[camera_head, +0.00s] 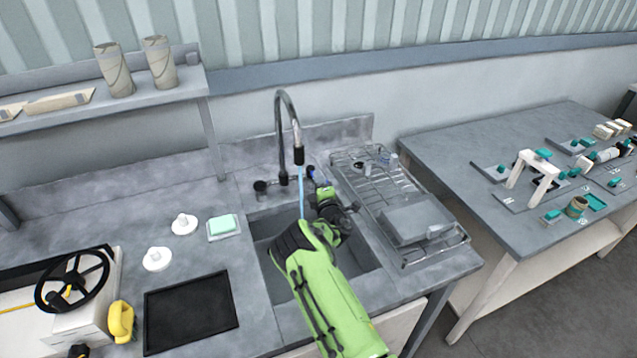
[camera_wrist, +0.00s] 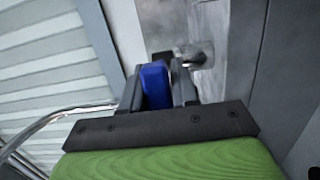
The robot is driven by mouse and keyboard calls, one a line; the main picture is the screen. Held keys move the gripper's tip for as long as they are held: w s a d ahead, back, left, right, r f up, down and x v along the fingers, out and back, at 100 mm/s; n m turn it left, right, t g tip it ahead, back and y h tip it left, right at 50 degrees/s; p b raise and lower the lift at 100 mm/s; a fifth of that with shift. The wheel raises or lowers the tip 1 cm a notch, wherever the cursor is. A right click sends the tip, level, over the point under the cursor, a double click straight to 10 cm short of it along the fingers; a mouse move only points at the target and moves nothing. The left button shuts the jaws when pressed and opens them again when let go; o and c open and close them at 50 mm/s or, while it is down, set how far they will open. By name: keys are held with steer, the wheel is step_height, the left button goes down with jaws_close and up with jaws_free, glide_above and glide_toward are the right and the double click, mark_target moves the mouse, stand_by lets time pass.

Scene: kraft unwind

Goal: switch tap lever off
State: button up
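The tap has a tall curved metal spout (camera_head: 281,125) with a dark nozzle, standing behind the sink. A thin blue stream of water (camera_head: 301,190) falls from it. A blue tap lever (camera_head: 310,171) is at the right of the tap's base, and a dark knob (camera_head: 261,186) is at its left. My gripper (camera_head: 317,184) is at the blue lever. In the wrist view the blue lever (camera_wrist: 155,84) sits between the two dark fingers of my gripper (camera_wrist: 158,92), which are close against both its sides. The lever's lower part is hidden by the gripper.
My arm reaches over the sink basin (camera_head: 262,229). A wire dish rack (camera_head: 375,185) with a grey container (camera_head: 415,221) stands close on the right. A sponge dish (camera_head: 223,227) and a black tray (camera_head: 190,312) lie on the counter to the left. The wall is close behind the tap.

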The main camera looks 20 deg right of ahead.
jaws_close()
steer(key=m+h+b, duration=0.1)
steer(key=b, duration=0.1)
steer(key=a+m+g+h+b, duration=0.1)
steer(key=h+b, duration=0.1)
steer(key=b, duration=0.1)
steer(key=m+h+b, duration=0.1)
steer(key=b, duration=0.1)
steer(key=shift+w+a+h+b, duration=0.1)
steer(key=shift+a+h+b, duration=0.25)
steer(key=shift+h, duration=0.05)
steer(key=shift+o, duration=1.4)
jaws_free()
steer(key=shift+a, duration=0.1)
